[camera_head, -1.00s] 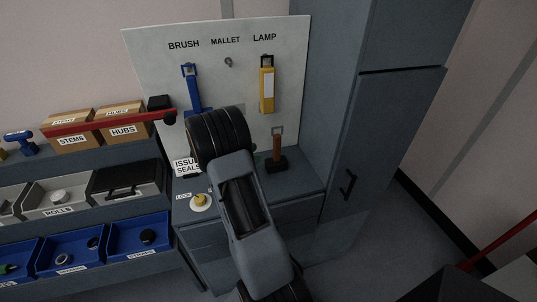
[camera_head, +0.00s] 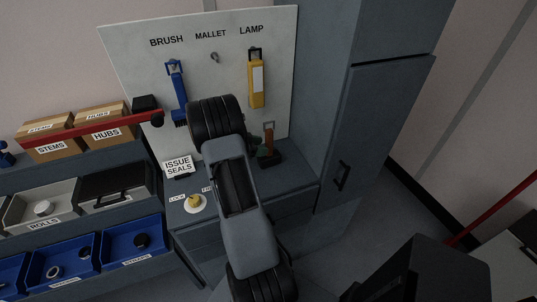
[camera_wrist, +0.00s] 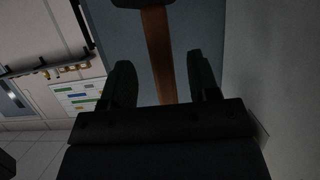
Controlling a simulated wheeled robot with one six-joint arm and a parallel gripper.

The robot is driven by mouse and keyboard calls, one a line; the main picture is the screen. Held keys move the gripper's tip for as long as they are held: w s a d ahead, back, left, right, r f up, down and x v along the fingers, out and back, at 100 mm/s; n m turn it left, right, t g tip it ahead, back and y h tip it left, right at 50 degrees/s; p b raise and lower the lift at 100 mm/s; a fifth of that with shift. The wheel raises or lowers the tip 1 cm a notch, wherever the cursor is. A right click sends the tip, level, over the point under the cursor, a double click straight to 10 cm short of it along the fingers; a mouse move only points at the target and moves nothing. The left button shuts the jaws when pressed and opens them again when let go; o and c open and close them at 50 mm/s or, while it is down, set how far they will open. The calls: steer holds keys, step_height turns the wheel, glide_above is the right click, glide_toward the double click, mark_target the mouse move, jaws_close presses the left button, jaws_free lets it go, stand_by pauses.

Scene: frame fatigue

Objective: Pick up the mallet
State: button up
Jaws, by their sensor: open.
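The mallet stands on its dark head on the grey counter below the tool board, with its orange-brown handle (camera_head: 268,134) pointing up. In the wrist view the handle (camera_wrist: 157,40) runs between the two fingers of my gripper (camera_wrist: 165,62), with the dark head at the top edge. The gripper is open, with a visible gap on each side of the handle. In the head view my arm hides most of the gripper; a dark green finger shows beside the mallet. The MALLET hook (camera_head: 214,57) on the board is empty.
A blue brush (camera_head: 176,85) and a yellow lamp (camera_head: 257,85) hang on the board (camera_head: 130,60). A yellow knob (camera_head: 194,202) and an ISSUE SEALS sign (camera_head: 178,165) are on the counter's left. A tall grey cabinet (camera_head: 375,120) stands close on the right. Shelves with bins are left.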

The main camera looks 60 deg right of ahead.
steer(key=shift+p+x, duration=0.35)
steer(key=shift+x, duration=1.8)
steer(key=shift+c, duration=0.4)
steer(key=shift+r, duration=0.1)
jaws_close()
